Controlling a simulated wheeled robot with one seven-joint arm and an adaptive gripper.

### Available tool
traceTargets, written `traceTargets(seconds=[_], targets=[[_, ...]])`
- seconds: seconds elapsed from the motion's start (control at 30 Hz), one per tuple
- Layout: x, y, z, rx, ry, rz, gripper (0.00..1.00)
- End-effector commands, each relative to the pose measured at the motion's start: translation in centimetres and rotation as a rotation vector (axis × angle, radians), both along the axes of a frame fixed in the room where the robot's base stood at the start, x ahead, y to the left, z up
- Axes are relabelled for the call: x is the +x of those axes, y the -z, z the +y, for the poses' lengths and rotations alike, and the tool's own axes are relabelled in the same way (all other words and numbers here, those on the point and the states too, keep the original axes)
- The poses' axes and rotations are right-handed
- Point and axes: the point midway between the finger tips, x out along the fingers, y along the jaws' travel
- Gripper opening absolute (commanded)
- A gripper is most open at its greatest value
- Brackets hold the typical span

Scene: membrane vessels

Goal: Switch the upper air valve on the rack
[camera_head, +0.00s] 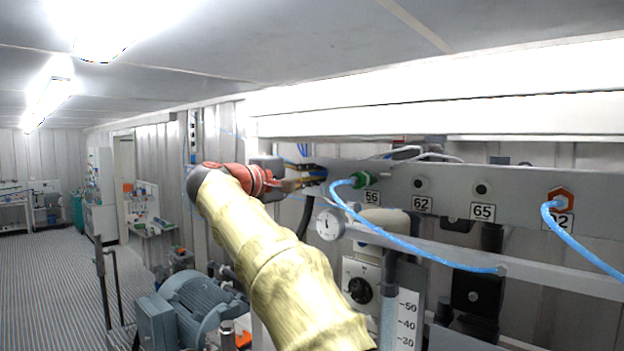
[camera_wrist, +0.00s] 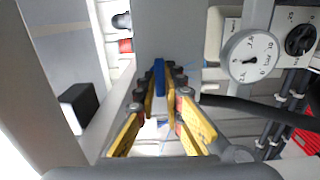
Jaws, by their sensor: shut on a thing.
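My gripper (camera_head: 318,175) reaches the left end of the grey rack rail (camera_head: 450,185) in the head view. In the wrist view, the two yellow-padded fingers of my gripper (camera_wrist: 160,92) are closed together around a narrow blue piece, which looks like the upper air valve's handle (camera_wrist: 158,72). The handle points along the fingers, next to the grey rail face (camera_wrist: 180,30). The valve body is hidden behind the fingers in both views. The head view does not show the handle clearly.
A round gauge (camera_head: 329,224) hangs just below the rail, also visible in the wrist view (camera_wrist: 250,57). A blue hose (camera_head: 410,245) runs from a green fitting (camera_head: 361,180) right of my gripper. A blue motor (camera_head: 195,305) stands low at left.

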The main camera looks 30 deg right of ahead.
Motion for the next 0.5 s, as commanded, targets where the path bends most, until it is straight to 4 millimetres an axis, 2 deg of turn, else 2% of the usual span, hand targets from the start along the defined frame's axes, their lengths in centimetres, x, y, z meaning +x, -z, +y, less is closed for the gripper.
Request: traceTargets(seconds=[0.47, 0.5], targets=[[0.05, 0.12, 0.01, 0.006, 0.0, -0.01, 0.0], [0.05, 0.12, 0.01, 0.006, 0.0, -0.01, 0.12]])
